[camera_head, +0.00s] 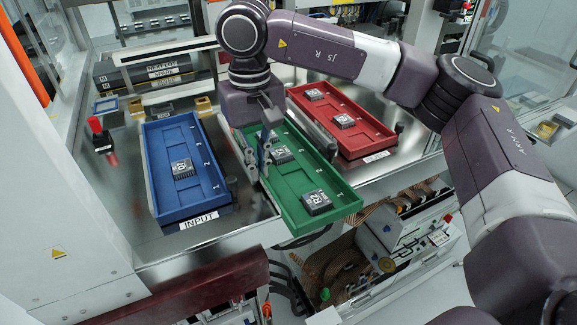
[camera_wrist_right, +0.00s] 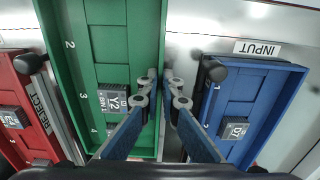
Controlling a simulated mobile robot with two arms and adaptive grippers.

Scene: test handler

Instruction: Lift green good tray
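The green tray (camera_head: 345,207) lies between the blue and red trays, and its front end sticks out past the front edge of the metal surface. It holds a dark chip marked R2 (camera_head: 316,201) near the front and another chip (camera_head: 277,154) farther back. My right gripper (camera_head: 260,163) points down at the tray's left long wall. In the right wrist view, the fingers (camera_wrist_right: 160,84) close in on both sides of the green wall (camera_wrist_right: 160,30). I cannot tell whether the tray's underside is clear of the surface. My left gripper is in no view.
The blue tray (camera_head: 158,190), labelled INPUT, stands close on the left with one chip. The red tray (camera_head: 372,145) stands on the right with two chips. A red-topped black knob (camera_head: 98,130) is left of the blue tray. Open machinery (camera_head: 390,230) lies below the front edge.

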